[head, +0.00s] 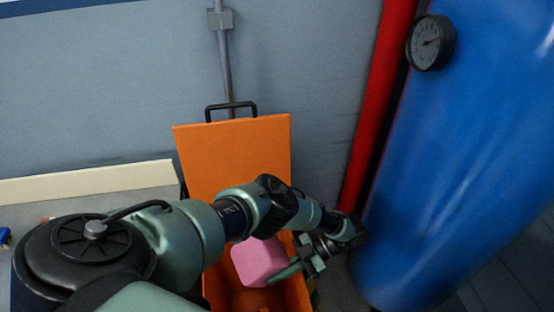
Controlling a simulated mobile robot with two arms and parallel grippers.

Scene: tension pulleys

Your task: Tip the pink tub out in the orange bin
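The orange bin (234,157) stands against the wall with its lid raised. The pink tub (258,261) is over the bin's opening, tilted, with a flat pink side toward me. My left arm reaches across from the left in front of the bin. My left gripper (286,272) is at the tub's right side, with a green finger against its lower right edge. The tub and the wrist hide the other finger, but the tub appears held. The tub's mouth and contents are hidden. My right gripper is out of view.
A large blue tank (450,150) with a gauge (431,43) stands close on the right, beside a red pipe (376,100). A grey conduit (226,60) runs down the wall behind the lid. A pale ledge (85,184) lies at left.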

